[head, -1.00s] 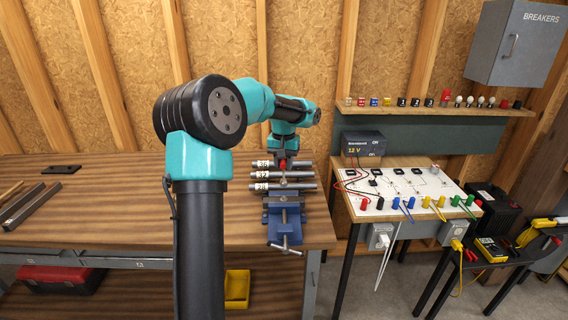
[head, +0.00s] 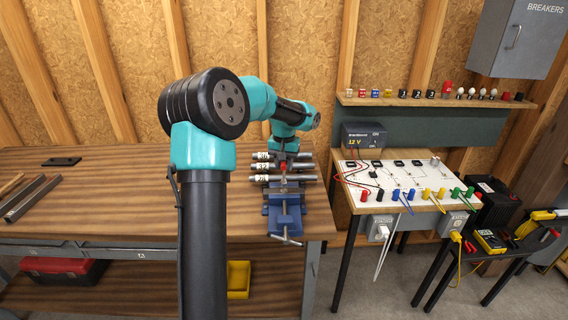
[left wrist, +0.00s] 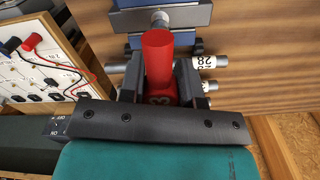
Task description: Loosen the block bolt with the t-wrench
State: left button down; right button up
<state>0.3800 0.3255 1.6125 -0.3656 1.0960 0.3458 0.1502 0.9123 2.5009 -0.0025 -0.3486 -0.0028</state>
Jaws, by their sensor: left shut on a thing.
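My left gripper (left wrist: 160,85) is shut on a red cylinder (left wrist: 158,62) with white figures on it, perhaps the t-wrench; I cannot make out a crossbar. A grey round end (left wrist: 159,18) shows beyond the cylinder, over the vise. In the head view the left gripper (head: 284,158) is small and points down above the bench's right end, with a bit of red (head: 283,165) at it. The blue vise (head: 285,218) stands just in front, and its blue body tops the left wrist view (left wrist: 128,20). I cannot make out the block bolt. My right gripper is not in view.
Grey tubes with white number labels (head: 263,167) lie behind the vise, close to the left gripper. A wired board (head: 398,182) and a power supply (head: 364,137) stand to the right. The bench (head: 110,205) is mostly bare at left.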

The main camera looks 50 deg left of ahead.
pick_arm(q)
jog(key=shift+f, duration=1.2)
dwell(0.3)
